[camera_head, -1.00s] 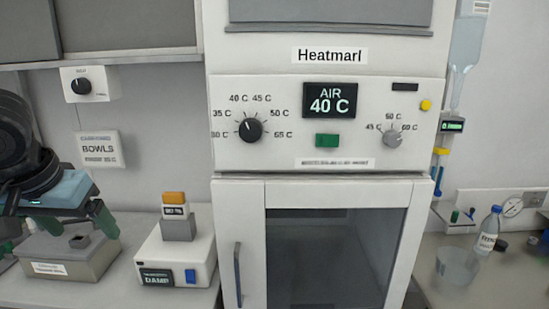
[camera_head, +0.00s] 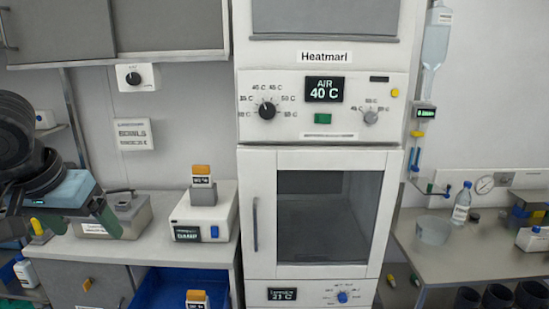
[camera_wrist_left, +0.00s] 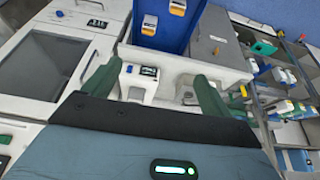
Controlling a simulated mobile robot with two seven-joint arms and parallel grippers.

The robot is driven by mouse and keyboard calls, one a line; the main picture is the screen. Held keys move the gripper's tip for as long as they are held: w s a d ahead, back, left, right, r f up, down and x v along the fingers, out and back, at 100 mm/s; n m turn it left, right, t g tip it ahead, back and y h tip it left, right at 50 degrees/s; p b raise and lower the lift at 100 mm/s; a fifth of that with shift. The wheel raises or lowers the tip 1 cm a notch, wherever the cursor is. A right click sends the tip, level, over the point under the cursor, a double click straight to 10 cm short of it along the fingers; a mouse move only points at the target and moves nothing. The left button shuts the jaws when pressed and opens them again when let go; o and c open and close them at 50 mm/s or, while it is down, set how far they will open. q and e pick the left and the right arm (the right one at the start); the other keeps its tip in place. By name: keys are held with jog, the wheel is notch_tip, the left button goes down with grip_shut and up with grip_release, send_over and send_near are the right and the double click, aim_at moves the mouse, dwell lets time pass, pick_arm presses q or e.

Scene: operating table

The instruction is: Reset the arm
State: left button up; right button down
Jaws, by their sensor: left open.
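My left gripper (camera_head: 78,215) is at the left of the head view, its blue-grey body below my black arm links. Its green fingers are spread apart with nothing seen between them. In the left wrist view, the open fingers (camera_wrist_left: 157,88) reach over the counter, and a white device shows in the gap beyond. In the head view the gripper overlaps the left end of the counter (camera_head: 150,250) in the picture; I cannot tell its height above it. My right gripper is not in view.
The white Heatmarl cabinet (camera_head: 262,165) stands in the middle, door closed. A white device (camera_head: 203,222) and a grey box (camera_head: 115,217) sit on the left counter. A blue bin (camera_head: 160,285) is below. A bottle (camera_head: 461,205) and clear bowl (camera_head: 433,230) stand on the right table (camera_head: 470,262).

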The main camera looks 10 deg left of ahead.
pick_arm(q)
jog(key=w+d+f+m+h, duration=0.1)
jog(key=w+d+f+h, duration=0.1)
jog(key=w+d+f, duration=0.5)
jog(key=d+f+m+t+h, duration=0.15)
jog(key=d+f, duration=0.25)
jog(key=f, duration=0.8)
jog(key=d+f+t+h, duration=0.2)
jog(key=d+f, duration=0.2)
jog(key=f, duration=0.8)
jog(key=s+d+f+t, duration=0.1)
jog(key=s+f, duration=0.8)
jog(key=f, duration=0.4)
jog(key=s+f+y, duration=0.1)
jog(key=s+f, duration=0.2)
jog(key=s, duration=0.4)
jog(key=s+a+f+y, duration=0.1)
jog(key=s+f+y, duration=0.1)
jog(key=s+f, duration=0.2)
jog(key=s+m, duration=0.1)
jog(key=s, duration=0.2)
jog(key=shift+s+a+f, duration=0.2)
jog(key=shift+s+f, duration=0.1)
jog(key=shift+s, duration=0.1)
jog(key=shift+t, duration=0.25)
